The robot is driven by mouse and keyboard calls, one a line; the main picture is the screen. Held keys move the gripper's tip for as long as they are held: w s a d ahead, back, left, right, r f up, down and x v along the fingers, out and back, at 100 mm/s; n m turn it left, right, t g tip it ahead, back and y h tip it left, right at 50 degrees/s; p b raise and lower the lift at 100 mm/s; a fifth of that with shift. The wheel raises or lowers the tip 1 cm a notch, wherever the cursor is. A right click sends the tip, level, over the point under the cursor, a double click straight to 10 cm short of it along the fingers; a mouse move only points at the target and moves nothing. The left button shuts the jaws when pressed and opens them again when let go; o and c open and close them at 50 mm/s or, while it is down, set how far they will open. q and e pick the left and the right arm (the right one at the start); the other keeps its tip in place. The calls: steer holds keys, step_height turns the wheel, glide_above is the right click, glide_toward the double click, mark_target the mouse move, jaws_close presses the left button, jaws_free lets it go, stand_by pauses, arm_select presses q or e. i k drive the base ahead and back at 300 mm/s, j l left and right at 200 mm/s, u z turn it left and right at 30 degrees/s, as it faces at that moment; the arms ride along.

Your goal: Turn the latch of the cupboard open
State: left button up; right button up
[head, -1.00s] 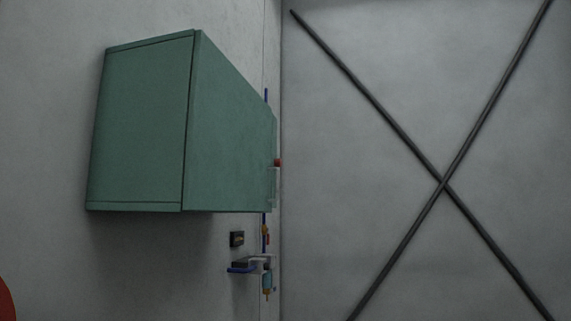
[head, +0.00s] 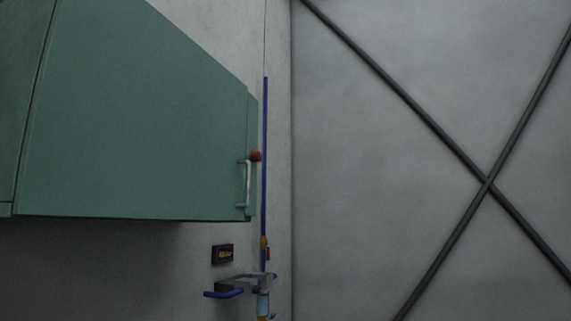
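The green cupboard (head: 130,120) hangs on the left wall and fills the left part of the head view. Its front face is seen at a slant and its doors look closed. Near its right end is a pale upright handle (head: 247,184). A red knob (head: 256,156) sits just above the handle, at the cupboard's right edge; it may be the latch, but its exact shape is too small to tell. Neither of my grippers shows in the view.
A blue vertical pipe (head: 265,170) runs down the wall past the cupboard. Below are a small black box (head: 222,254) and a grey bracket (head: 245,281) with a blue bar (head: 222,294). The grey end wall (head: 370,170) carries two crossed dark bars.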

mark_target(256, 156)
steer(key=i+l, duration=0.7)
steer(key=i+l+u, duration=0.15)
steer(key=i+l, duration=0.55)
steer(key=l, duration=0.1)
